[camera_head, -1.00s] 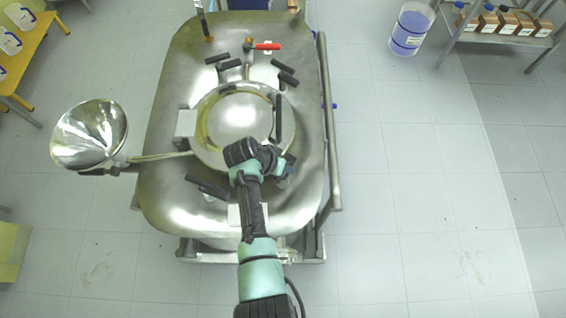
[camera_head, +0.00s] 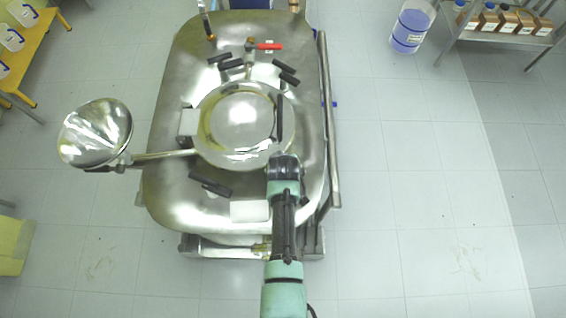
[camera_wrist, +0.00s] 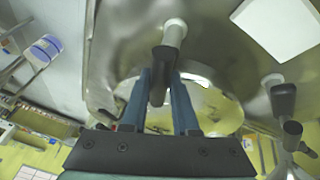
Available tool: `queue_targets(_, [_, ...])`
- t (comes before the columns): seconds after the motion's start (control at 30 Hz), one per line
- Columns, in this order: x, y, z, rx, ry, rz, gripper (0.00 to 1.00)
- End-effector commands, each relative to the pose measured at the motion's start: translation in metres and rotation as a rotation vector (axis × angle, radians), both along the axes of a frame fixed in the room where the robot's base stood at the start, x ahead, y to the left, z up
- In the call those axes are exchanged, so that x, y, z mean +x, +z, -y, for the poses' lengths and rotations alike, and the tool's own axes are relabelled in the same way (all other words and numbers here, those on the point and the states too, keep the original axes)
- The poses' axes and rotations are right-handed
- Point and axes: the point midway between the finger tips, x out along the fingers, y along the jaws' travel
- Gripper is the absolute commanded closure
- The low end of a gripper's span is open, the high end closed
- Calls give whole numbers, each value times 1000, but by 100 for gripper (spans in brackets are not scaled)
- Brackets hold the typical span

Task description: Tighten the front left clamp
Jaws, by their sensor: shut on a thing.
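The reactor's round steel lid (camera_head: 240,125) has clamps with black handles around its rim. In the head view, a front-left clamp (camera_head: 210,185) stands clear of my arm. My wrist (camera_head: 285,168) is over the lid's front-right rim in that picture and hides the clamp there. In the wrist view, my gripper (camera_wrist: 160,98) has its two blue fingers shut on a dark clamp handle (camera_wrist: 158,72), one on each side. A pale cylindrical part (camera_wrist: 174,32) of this clamp rises beyond the fingers. The fingertips are partly hidden.
A white block (camera_head: 250,210) sits at the front of the reactor top; it also shows in the wrist view (camera_wrist: 275,25). Another black-handled clamp (camera_wrist: 283,98) is right of my fingers. A steel funnel (camera_head: 95,132) juts out left. A red-handled valve (camera_head: 265,46) is at the back.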

Motion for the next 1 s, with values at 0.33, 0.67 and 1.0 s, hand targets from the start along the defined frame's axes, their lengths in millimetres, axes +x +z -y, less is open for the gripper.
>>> queue_targets(0.33, [-2,-2,2,-4,167,-6,100])
queue_targets(0.67, [-2,-2,1,-5,210,-7,100])
queue_targets(1.0, [-3,-2,1,-7,210,-7,63])
